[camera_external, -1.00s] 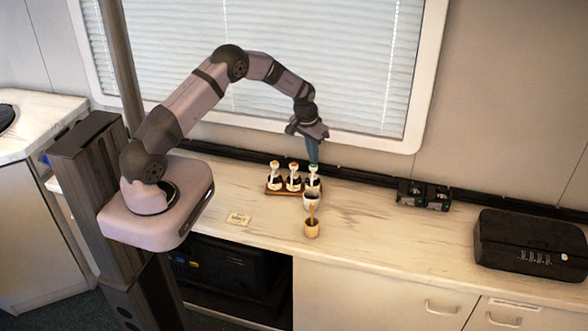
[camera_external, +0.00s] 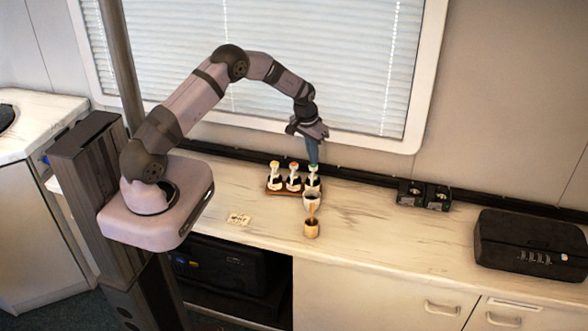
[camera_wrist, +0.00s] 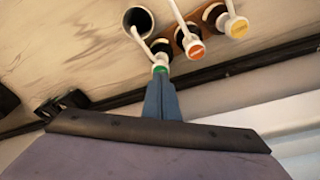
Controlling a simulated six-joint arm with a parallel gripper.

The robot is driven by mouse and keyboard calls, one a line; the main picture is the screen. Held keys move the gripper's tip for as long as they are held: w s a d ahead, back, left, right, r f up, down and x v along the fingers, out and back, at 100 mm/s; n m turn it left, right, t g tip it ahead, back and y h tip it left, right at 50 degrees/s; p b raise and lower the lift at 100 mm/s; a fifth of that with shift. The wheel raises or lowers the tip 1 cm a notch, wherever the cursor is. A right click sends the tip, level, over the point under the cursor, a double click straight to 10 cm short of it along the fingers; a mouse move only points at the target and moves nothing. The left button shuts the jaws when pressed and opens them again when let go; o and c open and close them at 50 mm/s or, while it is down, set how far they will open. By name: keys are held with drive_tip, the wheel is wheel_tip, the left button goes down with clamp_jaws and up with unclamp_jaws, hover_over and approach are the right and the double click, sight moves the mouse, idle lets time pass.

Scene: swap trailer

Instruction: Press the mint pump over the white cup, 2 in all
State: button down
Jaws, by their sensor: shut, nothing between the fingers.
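Three pump bottles stand in a row on a dark wooden holder (camera_external: 275,188). The green-topped pump (camera_external: 313,168) is the right one in the outside view and presumably the mint one; its label cannot be read. The white cup (camera_external: 311,198) stands in front of it, and its open mouth (camera_wrist: 139,20) shows in the wrist view below the pump's spout. My gripper (camera_external: 313,160) is shut, with nothing between its blue fingers, and points down. In the wrist view the fingertips (camera_wrist: 161,78) are right at the green pump head (camera_wrist: 160,69), apparently touching it.
The red-topped pump (camera_external: 294,168) and yellow-topped pump (camera_external: 275,165) stand close to the left. A wooden pot (camera_external: 311,229) with a stick stands in front of the cup. A black double box (camera_external: 423,195) and a black lock case (camera_external: 530,243) are at right. A small card (camera_external: 239,219) lies left.

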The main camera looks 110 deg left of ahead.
drive_tip(key=shift+f, duration=0.2)
drive_tip(key=shift+b+x, duration=0.9)
drive_tip(key=shift+x, duration=0.2)
drive_tip(key=shift+s+d+r, duration=0.1)
drive_tip(key=shift+s+d, duration=0.05)
drive_tip(key=shift+d, duration=0.15)
drive_tip(key=shift+a+r+p, duration=0.1)
drive_tip(key=shift+r+p, duration=0.7)
drive_tip(key=shift+r, duration=0.3)
drive_tip(key=shift+f, duration=0.3)
drive_tip(key=shift+b+x, duration=0.85)
drive_tip(key=shift+x, duration=0.05)
drive_tip(key=shift+s+d, duration=0.1)
drive_tip(key=shift+d, duration=0.15)
drive_tip(key=shift+a+r+p, duration=0.1)
drive_tip(key=shift+r+p, duration=0.7)
drive_tip(key=shift+r, duration=0.35)
